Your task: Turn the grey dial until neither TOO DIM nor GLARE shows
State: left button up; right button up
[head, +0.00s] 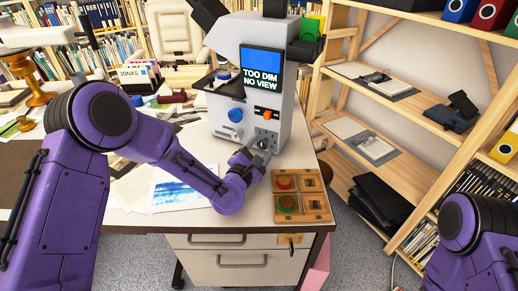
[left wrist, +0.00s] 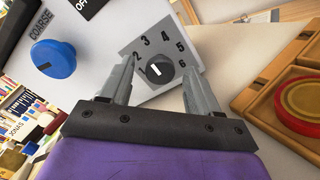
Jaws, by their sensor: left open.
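The grey dial (left wrist: 159,70) sits on a grey plate numbered around its edge, on the front of a white microscope-like machine (head: 225,48). A short white mark shows on the dial; which number it points to is hard to tell. The machine's screen (head: 262,67) reads TOO DIM, NO VIEW; GLARE does not show. My left gripper (left wrist: 157,78) is open, its fingers on either side of the dial; contact cannot be told. In the head view my left gripper (head: 256,152) hides much of the dial. My right gripper is out of view; only that arm shows.
A blue knob labelled COARSE (left wrist: 54,58) is left of the dial, with an orange switch (head: 265,114) above it. A wooden tray (head: 302,207) with red and green round pieces is at the desk's right edge. Papers (head: 181,190) lie left; shelves stand right.

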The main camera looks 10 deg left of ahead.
pick_arm(q)
jog(key=c, duration=1.1)
jog(key=shift+o, duration=0.2)
jog(key=shift+m, duration=0.4)
jog(key=m, duration=0.3)
jog(key=shift+m+b, duration=0.3)
jog(key=shift+f+m, duration=0.1)
jog(key=shift+m, duration=2.1)
jog(key=o, duration=1.1)
jog(key=shift+c, duration=0.2)
